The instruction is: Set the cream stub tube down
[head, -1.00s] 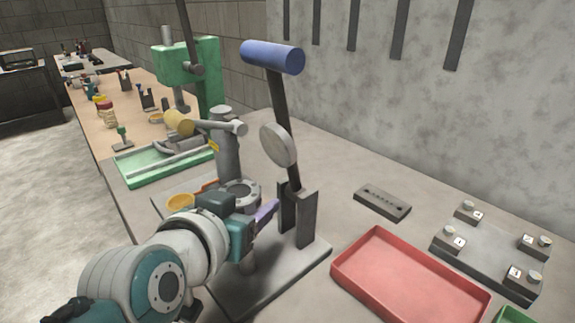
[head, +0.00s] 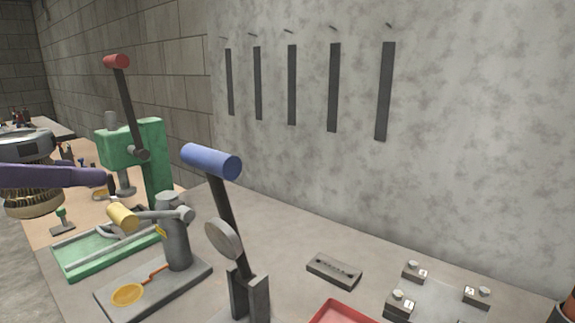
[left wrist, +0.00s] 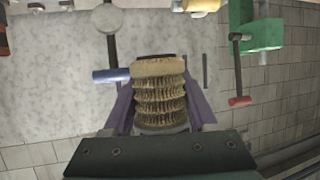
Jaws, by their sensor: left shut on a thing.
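The cream stub tube (left wrist: 158,98), a short ribbed tan and brown cylinder with a paler collar at one end, is between the purple fingers of my left gripper (left wrist: 158,112) in the left wrist view. The gripper is shut on it. In the head view my left gripper (head: 85,177) reaches in from the left edge, one purple finger crossing in front of the tube (head: 36,203). The tube looks raised above the wooden bench, and its left side is cut off by the frame edge. My right gripper is not in view.
A green press (head: 150,140) with a red-ended lever stands beyond a green tray (head: 75,262). A grey post stand (head: 178,240) with a yellow-ended arm and a blue-handled lever (head: 212,160) are nearer. A red tray (head: 345,314) and a small slotted block (head: 334,270) sit at lower right.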

